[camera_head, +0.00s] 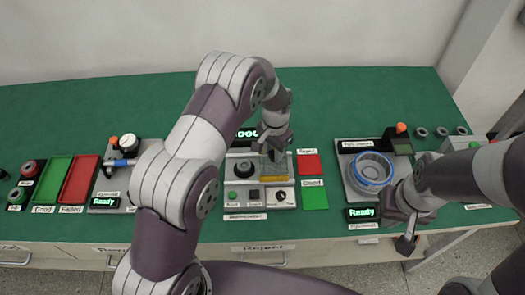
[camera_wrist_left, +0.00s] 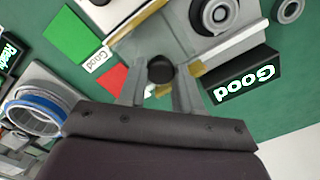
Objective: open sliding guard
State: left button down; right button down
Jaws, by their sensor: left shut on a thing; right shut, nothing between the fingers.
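The middle station (camera_head: 260,215) on the green table has a see-through sliding guard (camera_head: 273,171) over its right part. The guard also shows in the left wrist view (camera_wrist_left: 150,38) as a clear grey panel. My left gripper (camera_head: 274,152) reaches down to the guard's back side. In the left wrist view my left gripper (camera_wrist_left: 160,88) has its fingers on either side of a dark round knob (camera_wrist_left: 161,68) at the guard's edge and is shut on it. My right gripper (camera_head: 406,243) is shut and empty, pointing down near the table's front edge at the right station.
A black display (camera_head: 246,134) stands behind the middle station, partly hidden by my left arm. Red (camera_head: 308,165) and green (camera_head: 314,198) pads lie to its right. The right station holds a blue-rimmed ring (camera_head: 371,170). Red and green trays (camera_head: 80,180) lie at the left.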

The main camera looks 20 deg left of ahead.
aim_at(273, 154)
pick_arm(q)
jog(key=shift+s+a, duration=0.15)
jog(key=shift+a, duration=0.4)
jog(key=c, duration=1)
grip_release()
jog(key=shift+d, duration=0.2)
jog(key=shift+o, duration=1.1)
jog(key=shift+d, duration=0.3)
jog(key=shift+a+r, duration=0.1)
jog(key=shift+a, duration=0.15)
notch_tip(273, 154, up, 12)
jog(key=shift+d+r+b, duration=0.2)
jog(key=shift+r+b, duration=0.05)
jog(key=shift+b, duration=0.2)
pick_arm(e)
jog(key=shift+s+a+f, duration=0.15)
jog(key=shift+a+f, duration=0.2)
jog(key=shift+a, duration=0.3)
